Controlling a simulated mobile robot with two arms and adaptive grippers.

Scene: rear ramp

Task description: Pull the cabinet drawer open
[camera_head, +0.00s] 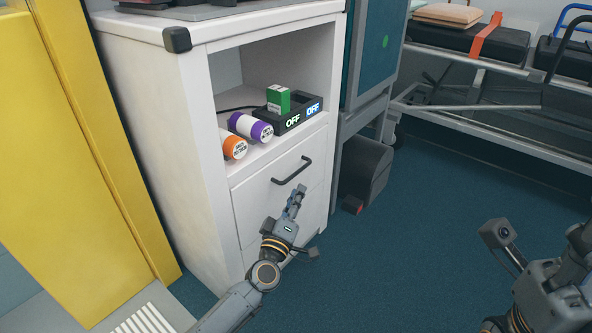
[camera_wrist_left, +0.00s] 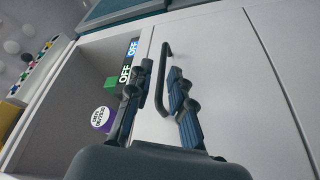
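The white cabinet (camera_head: 160,120) has an open shelf above a white drawer front (camera_head: 262,205). The drawer looks shut. Its dark bar handle (camera_head: 292,171) is near the top of the front. My left gripper (camera_head: 298,192) is just below the handle in the head view. In the left wrist view, my left gripper (camera_wrist_left: 160,85) is open, with its fingers apart and empty. The handle (camera_wrist_left: 164,75) appears between the fingers there; contact cannot be told. Part of my right arm shows at the lower right of the head view, its fingers not clearly visible.
The shelf holds an orange-capped bottle (camera_head: 234,147), a purple-capped bottle (camera_head: 250,127), a green box (camera_head: 278,99) and a black unit with "OFF" labels (camera_head: 294,117). A yellow panel (camera_head: 60,130) stands left. A dark bin (camera_head: 366,170) stands right. Blue floor (camera_head: 430,240) is clear in front.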

